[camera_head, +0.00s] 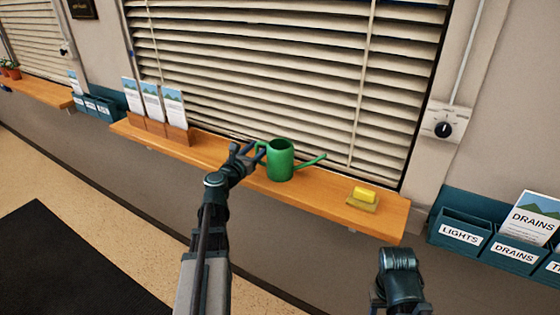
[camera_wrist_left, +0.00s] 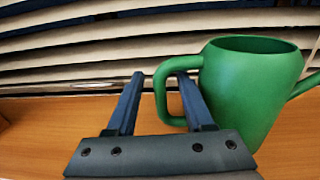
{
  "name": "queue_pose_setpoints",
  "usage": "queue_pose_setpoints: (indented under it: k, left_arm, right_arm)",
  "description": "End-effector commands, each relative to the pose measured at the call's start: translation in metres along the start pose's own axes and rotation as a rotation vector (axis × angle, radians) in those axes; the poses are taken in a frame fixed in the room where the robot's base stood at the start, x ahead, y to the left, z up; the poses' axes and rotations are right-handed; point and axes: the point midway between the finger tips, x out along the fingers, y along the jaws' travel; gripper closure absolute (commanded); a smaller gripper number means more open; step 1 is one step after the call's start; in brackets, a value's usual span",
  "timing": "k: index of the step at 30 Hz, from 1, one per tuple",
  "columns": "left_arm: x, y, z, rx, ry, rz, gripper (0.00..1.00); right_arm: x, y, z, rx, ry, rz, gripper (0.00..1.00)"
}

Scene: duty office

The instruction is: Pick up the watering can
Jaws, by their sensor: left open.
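The green watering can (camera_head: 281,163) stands upright on the wooden window shelf (camera_head: 335,196), its handle to the left and its spout to the right. It also shows at the right of the left wrist view (camera_wrist_left: 250,85). My left gripper (camera_head: 250,150) is open at the handle side of the can. In the left wrist view, the handle's outer bar appears between the two fingers (camera_wrist_left: 161,76), with the right finger over the handle opening. I cannot tell whether either finger touches it. My right gripper is not visible; only part of my right arm shows at the lower right.
A yellow sponge (camera_head: 364,195) lies on a dish right of the can. Leaflet holders (camera_head: 155,128) stand on the shelf's left part. Closed blinds (camera_head: 270,70) are close behind. A dial box (camera_head: 441,122) and labelled wall bins (camera_head: 465,231) are at the right.

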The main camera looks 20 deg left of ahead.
Motion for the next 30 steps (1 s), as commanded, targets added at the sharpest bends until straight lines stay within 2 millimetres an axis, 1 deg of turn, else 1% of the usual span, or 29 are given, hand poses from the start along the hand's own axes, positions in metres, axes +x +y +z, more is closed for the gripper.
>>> queue_pose_setpoints:
  k: [1,4,11,12,14,15,20,21,30]
  left_arm:
    - [0.011,0.001,0.000,0.000,0.000,-0.001,0.48]
    - [0.023,0.001,0.000,0.000,0.000,0.000,0.48]
    - [0.024,0.000,0.000,0.000,0.000,0.000,0.48]
    - [0.024,0.000,0.000,0.000,0.000,0.000,0.51]
    - [0.024,0.000,0.000,0.000,0.000,0.001,0.62]
    - [0.024,0.000,0.000,0.000,0.000,0.001,0.69]
    - [0.023,0.000,0.000,0.000,0.000,0.001,0.98]
    - [0.023,0.000,0.000,0.000,0.000,0.001,1.00]
    - [0.023,0.000,0.000,0.000,0.000,0.001,1.00]
  right_arm:
    - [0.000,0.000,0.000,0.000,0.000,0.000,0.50]
    - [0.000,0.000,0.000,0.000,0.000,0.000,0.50]
    - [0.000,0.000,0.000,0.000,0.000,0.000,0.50]
    - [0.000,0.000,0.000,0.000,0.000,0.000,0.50]
    - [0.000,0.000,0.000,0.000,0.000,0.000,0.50]
    - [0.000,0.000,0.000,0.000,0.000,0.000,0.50]
    - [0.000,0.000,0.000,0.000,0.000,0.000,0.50]
    - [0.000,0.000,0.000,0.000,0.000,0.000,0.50]
    - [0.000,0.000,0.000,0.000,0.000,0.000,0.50]
